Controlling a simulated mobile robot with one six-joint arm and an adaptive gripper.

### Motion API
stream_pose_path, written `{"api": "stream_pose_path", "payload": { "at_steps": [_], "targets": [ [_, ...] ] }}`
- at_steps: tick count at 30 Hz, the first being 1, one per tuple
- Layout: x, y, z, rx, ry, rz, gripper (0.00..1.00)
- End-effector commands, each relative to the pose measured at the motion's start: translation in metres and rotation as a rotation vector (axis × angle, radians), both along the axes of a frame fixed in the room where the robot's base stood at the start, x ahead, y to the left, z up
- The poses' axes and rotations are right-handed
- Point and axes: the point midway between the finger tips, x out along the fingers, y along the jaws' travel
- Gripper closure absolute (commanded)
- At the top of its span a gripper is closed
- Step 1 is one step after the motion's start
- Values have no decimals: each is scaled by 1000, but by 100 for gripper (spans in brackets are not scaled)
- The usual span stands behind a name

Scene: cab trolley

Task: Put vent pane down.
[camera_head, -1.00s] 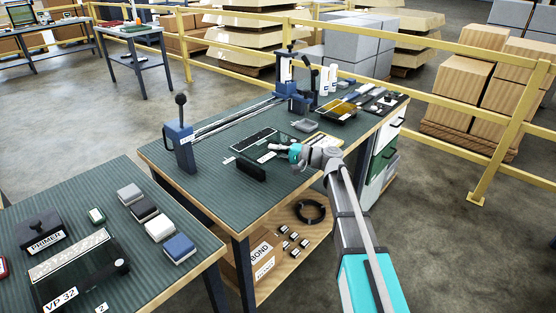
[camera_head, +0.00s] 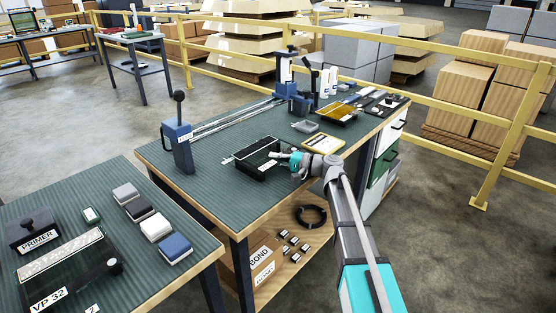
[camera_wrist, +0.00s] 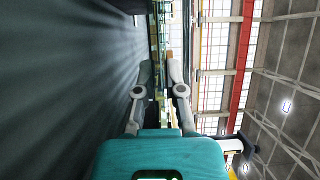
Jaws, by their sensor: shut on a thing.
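The vent pane (camera_head: 256,153) is a dark, thin panel in the head view, lying about level over the ribbed green bench top (camera_head: 215,190). My gripper (camera_head: 283,157) reaches in from the right and is shut on its right side. In the wrist view my gripper (camera_wrist: 160,75) has one finger on each side of a thin edge, with the green top close on the left. A black block shows at the pane's near edge. I cannot tell whether the pane touches the bench or the block.
A blue post with a lever (camera_head: 178,140) stands left of the pane. The front-left bench top is clear. A second bench with pads (camera_head: 156,227) stands at lower left.

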Motion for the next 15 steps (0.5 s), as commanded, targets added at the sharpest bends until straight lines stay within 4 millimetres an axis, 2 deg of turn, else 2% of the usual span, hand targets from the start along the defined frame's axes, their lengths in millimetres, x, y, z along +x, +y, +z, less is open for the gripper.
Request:
{"api": "stream_pose_path", "payload": {
  "at_steps": [5, 6, 10, 11, 15],
  "targets": [
    [0, 0, -3, 2, 0, 0, 100],
    [0, 0, -3, 0, 0, 0, 80],
    [0, 0, -2, 0, 0, 0, 56],
    [0, 0, -2, 0, 0, 0, 53],
    [0, 0, -2, 0, 0, 0, 53]
  ]
}}
